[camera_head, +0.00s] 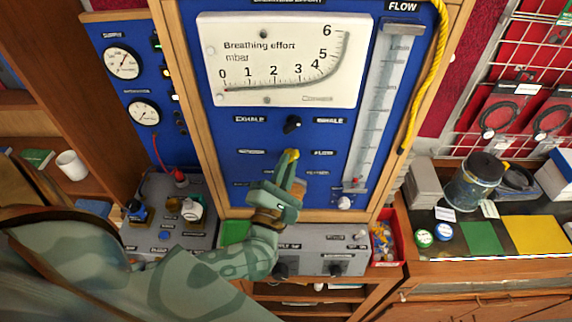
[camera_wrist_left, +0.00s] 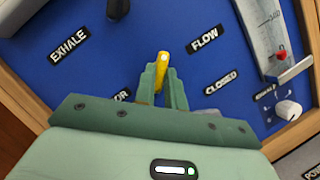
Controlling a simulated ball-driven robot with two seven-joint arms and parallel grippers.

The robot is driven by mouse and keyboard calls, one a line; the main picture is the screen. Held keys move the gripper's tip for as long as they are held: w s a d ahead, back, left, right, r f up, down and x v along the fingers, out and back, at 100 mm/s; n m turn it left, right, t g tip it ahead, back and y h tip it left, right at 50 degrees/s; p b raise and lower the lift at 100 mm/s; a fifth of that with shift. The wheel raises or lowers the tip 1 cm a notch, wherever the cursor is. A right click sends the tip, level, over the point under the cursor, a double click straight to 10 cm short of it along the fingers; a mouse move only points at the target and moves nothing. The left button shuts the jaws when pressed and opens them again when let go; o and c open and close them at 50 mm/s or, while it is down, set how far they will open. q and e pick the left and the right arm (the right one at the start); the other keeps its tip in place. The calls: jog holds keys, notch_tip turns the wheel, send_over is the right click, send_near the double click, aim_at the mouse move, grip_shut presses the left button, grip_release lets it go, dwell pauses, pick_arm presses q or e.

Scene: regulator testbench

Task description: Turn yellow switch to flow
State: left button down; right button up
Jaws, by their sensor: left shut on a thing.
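The yellow switch (camera_wrist_left: 162,68) sits on the blue panel between my left gripper's fingertips, its tip showing beyond them. In the head view the yellow switch (camera_head: 292,154) is just above the fingers. My left gripper (camera_head: 289,168) is shut on it; the same gripper shows in the left wrist view (camera_wrist_left: 162,85). The FLOW label (camera_wrist_left: 204,39) is up and right of the switch, and the CLOSED label (camera_wrist_left: 221,83) is lower right. A label at the lower left is partly hidden by the fingers. The switch points up, slightly to the right. My right gripper is not in view.
A black knob (camera_head: 292,124) between the EXHALE and INHALE labels is just above the yellow switch. A flow tube (camera_head: 380,110) with a white knob (camera_head: 344,203) stands to the right. The breathing effort gauge (camera_head: 280,60) is above. A grey control box (camera_head: 325,250) is below.

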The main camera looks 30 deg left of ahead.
pick_arm(q)
jog(key=c, duration=1.5)
grip_release()
jog(key=shift+o, duration=0.2)
jog(key=b+v, duration=0.5)
jog(key=v, duration=1.1)
jog(key=shift+f+b, duration=0.2)
jog(key=shift+b, duration=0.15)
jog(key=shift+d, duration=0.1)
